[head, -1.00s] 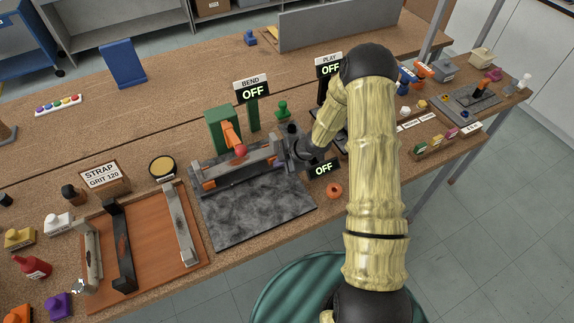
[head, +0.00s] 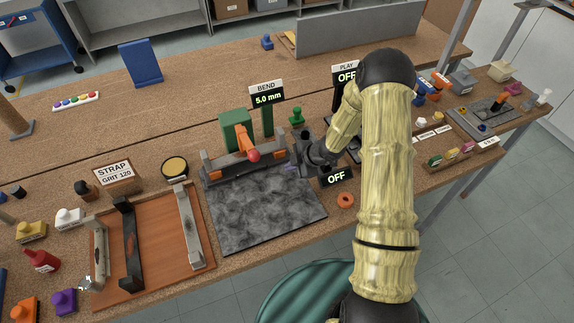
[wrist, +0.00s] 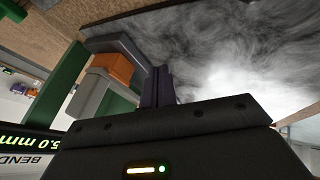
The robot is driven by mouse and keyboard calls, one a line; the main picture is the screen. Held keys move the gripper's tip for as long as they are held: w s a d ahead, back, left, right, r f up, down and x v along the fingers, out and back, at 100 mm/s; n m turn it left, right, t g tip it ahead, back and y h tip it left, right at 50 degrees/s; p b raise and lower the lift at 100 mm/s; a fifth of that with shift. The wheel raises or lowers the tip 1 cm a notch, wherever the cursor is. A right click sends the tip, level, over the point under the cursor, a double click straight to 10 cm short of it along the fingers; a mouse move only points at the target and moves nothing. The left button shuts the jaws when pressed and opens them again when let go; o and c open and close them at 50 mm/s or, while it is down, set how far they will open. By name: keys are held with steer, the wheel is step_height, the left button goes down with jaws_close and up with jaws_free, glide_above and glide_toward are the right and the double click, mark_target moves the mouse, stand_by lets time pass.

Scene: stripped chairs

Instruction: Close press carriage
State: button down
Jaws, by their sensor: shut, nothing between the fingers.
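The press stands at the back of the dark stone plate (head: 262,212): a green body (head: 228,130) with an orange lever (head: 245,143) ending in a red knob (head: 254,156). A long grey bar (head: 225,170) lies in front of it along the plate's back edge; I cannot tell which part is the carriage. The BEND display (head: 268,98) reads 5.0 mm. My gripper (head: 297,152) is at the bar's right end, its fingertips hard to make out. In the wrist view its shut, empty fingers (wrist: 159,86) are beside an orange block (wrist: 113,67) between grey parts; contact is unclear.
A wooden strap fixture (head: 160,250) stands left of the plate. An orange ring (head: 345,200) and a display reading OFF (head: 336,177) are to the right. A small green knobbed piece (head: 297,117) stands behind my gripper. The stone plate is clear.

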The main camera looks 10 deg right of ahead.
steer(key=v, duration=0.9)
steer(key=shift+w, duration=0.2)
steer(key=s+d+r+m+t+h, duration=0.1)
steer(key=s+d+r+m+h, duration=0.15)
steer(key=r+m, duration=0.25)
steer(key=s+d+r+m+h, duration=0.2)
steer(key=s+r+m+h, duration=0.1)
steer(key=r+m, duration=0.3)
steer(key=s+a+r+m+g, duration=0.1)
steer(key=s+r+m, duration=0.1)
steer(key=s+m, duration=0.2)
steer(key=s+a+r+m+g, duration=0.1)
steer(key=s+m, duration=0.4)
steer(key=s, duration=0.5)
steer(key=shift+a+r+g, duration=0.3)
steer(key=shift+r, duration=0.5)
